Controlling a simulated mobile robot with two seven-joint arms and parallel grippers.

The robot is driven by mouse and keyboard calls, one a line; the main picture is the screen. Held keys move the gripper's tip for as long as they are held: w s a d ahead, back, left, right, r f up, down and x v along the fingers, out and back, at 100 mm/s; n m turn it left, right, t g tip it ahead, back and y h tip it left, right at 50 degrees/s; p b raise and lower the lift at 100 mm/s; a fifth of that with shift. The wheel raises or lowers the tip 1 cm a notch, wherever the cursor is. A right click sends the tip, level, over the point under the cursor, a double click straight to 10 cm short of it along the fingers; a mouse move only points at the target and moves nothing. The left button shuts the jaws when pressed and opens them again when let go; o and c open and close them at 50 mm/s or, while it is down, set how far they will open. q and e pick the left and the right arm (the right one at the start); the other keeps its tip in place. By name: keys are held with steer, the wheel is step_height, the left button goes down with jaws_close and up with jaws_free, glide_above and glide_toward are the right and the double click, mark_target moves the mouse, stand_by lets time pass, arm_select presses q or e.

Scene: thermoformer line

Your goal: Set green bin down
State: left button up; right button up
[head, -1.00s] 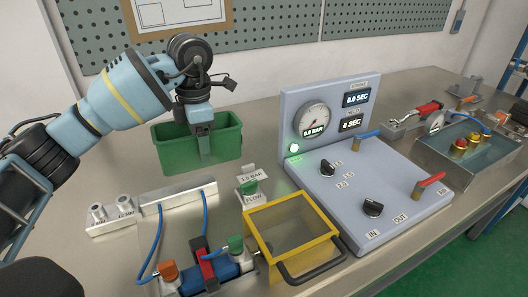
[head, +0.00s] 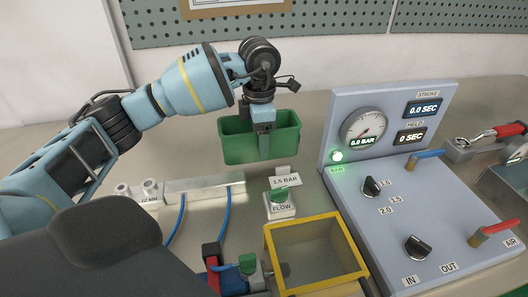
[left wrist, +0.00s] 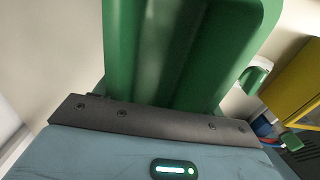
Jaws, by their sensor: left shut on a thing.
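The green bin (head: 236,146) is an open rectangular box at the back of the bench, left of the grey-blue control panel. My left gripper (head: 264,132) comes down over it from above and is shut on its near wall. The bin looks upright. I cannot tell whether its base touches the bench or hangs just above it. In the left wrist view the bin's green walls (left wrist: 170,50) fill the space right in front of the gripper's dark edge; the fingertips are hidden there. My right gripper is not in view.
The control panel (head: 440,225) with gauge and knobs stands to the right. A flow valve (head: 280,206) with a 1.5 BAR label and a silver manifold (head: 204,190) lie nearer than the bin. A yellow-rimmed box (head: 304,224) is in front. The bench left of the bin looks clear.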

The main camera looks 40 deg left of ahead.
arm_select(q)
steer(key=shift+f, duration=2.15)
steer(key=shift+f, duration=0.1)
steer(key=o, duration=1.1)
steer(key=shift+o, duration=0.2)
step_height(320, 180, up, 12)
steer(key=shift+o, duration=0.4)
